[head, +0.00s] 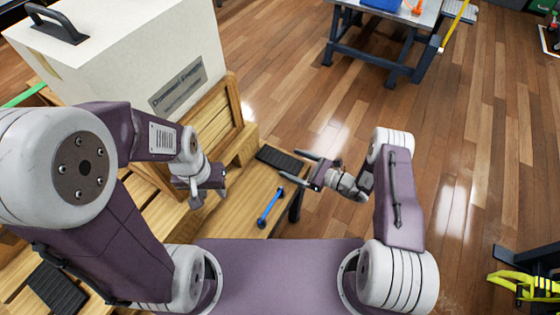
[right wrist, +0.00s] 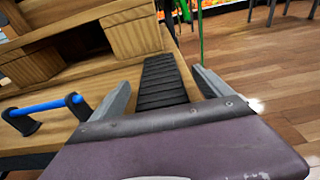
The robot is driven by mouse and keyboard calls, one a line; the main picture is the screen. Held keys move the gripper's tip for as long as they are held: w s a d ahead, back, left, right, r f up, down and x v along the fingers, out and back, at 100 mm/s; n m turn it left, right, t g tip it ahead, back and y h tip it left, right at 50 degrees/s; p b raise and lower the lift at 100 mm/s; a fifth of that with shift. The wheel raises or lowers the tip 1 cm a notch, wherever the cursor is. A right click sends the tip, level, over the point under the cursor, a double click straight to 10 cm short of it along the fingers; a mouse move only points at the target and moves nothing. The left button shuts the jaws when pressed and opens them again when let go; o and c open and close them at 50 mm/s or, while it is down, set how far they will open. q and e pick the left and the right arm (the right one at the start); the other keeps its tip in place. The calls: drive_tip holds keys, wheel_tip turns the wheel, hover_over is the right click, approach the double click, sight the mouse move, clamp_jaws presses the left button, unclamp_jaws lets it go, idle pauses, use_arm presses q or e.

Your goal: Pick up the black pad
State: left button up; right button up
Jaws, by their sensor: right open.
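A black ribbed pad (head: 282,160) lies flat on the wooden pallet near its right end. It also shows in the right wrist view (right wrist: 162,85), between my fingers as seen from there. My right gripper (head: 291,164) is open and empty, its fingers pointing at this pad from the right; I cannot tell whether they touch it. A second black pad (head: 56,290) lies at the lower left, partly hidden by my left arm. My left gripper (head: 208,192) hangs over the wood beside the crate, and its finger gap is unclear.
A large pale box with a label (head: 150,60) stands on a wooden crate base (head: 215,118). A blue bar (head: 270,206) with black ends lies on the pallet, left of my right gripper. A work table (head: 395,25) stands further back. The floor to the right is mostly clear.

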sight(281, 160)
drive_tip(key=x, duration=0.3)
drive_tip(key=shift+w+a+f, duration=0.1)
drive_tip(key=shift+a+f, duration=0.15)
drive_tip(key=shift+a, duration=0.05)
drive_tip(key=c, duration=1.6)
wheel_tip(281, 160, up, 5)
drive_tip(key=shift+d+p, duration=0.1)
drive_tip(key=shift+p, duration=0.8)
drive_tip(key=s+d+r+m+t+h+p, duration=0.1)
drive_tip(key=s+d+r, duration=0.2)
drive_tip(key=d+r, duration=0.4)
drive_tip(key=s+d+r+m+t+p, duration=0.15)
drive_tip(key=d+r, duration=0.25)
drive_tip(key=d, duration=0.6)
drive_tip(key=s+r+p, duration=0.3)
drive_tip(key=r+p, duration=0.4)
drive_tip(key=s+r+n+g+p, duration=0.1)
drive_tip(key=s+r+p, duration=0.2)
drive_tip(key=r+p, duration=0.5)
drive_tip(key=shift+s+a+r, duration=0.15)
drive_tip(key=shift+s+a, duration=0.1)
drive_tip(key=shift+s, duration=0.05)
